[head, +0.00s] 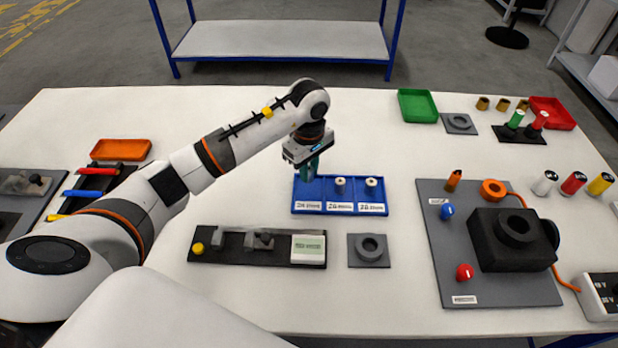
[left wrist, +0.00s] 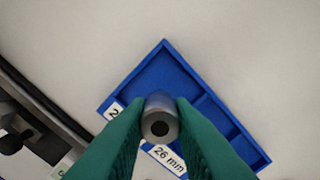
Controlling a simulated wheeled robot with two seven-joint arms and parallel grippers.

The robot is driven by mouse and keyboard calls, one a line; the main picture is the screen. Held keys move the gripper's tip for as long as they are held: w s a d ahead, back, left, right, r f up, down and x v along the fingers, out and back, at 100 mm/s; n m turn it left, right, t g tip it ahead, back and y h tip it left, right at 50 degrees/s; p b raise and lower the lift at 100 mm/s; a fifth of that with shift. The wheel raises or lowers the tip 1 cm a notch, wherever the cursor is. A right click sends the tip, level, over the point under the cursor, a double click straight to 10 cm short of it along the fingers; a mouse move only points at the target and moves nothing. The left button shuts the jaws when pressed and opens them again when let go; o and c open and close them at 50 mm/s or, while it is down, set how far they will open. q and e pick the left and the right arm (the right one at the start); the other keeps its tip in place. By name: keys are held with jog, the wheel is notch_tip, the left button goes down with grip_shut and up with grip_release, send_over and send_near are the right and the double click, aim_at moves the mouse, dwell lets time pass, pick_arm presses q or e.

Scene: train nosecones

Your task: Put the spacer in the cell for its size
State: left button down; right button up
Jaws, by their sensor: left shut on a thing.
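My left gripper (head: 308,172) is over the left cell of the blue tray (head: 338,213). In the left wrist view its green fingers (left wrist: 160,120) are shut on a grey cylindrical spacer (left wrist: 160,104) with a dark hole in its end. The spacer appears in front of the left cell of the tray, which also shows in the left wrist view (left wrist: 166,54); whether it touches the floor I cannot tell. One label reads 26 mm; the label on the left is partly hidden. Light-topped spacers stand in the middle cell (head: 340,182) and right cell (head: 372,182). My right gripper is not in view.
In front of the tray are a dark gauge board (head: 230,246) and a grey plate with a ring (head: 369,249). A large grey panel with a black block (head: 497,252) stands at the right. An orange tray (head: 121,149) lies at left.

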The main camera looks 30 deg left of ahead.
pick_arm(q)
notch_tip(320, 180, down, 4)
jog(key=shift+f+p, duration=0.1)
jog(key=shift+p, duration=0.3)
jog(key=c, duration=1.3)
grip_release()
jog(key=shift+o, duration=0.2)
jog(key=shift+r, duration=0.2)
notch_tip(320, 180, up, 12)
jog(key=b, duration=0.3)
jog(key=shift+f, duration=0.1)
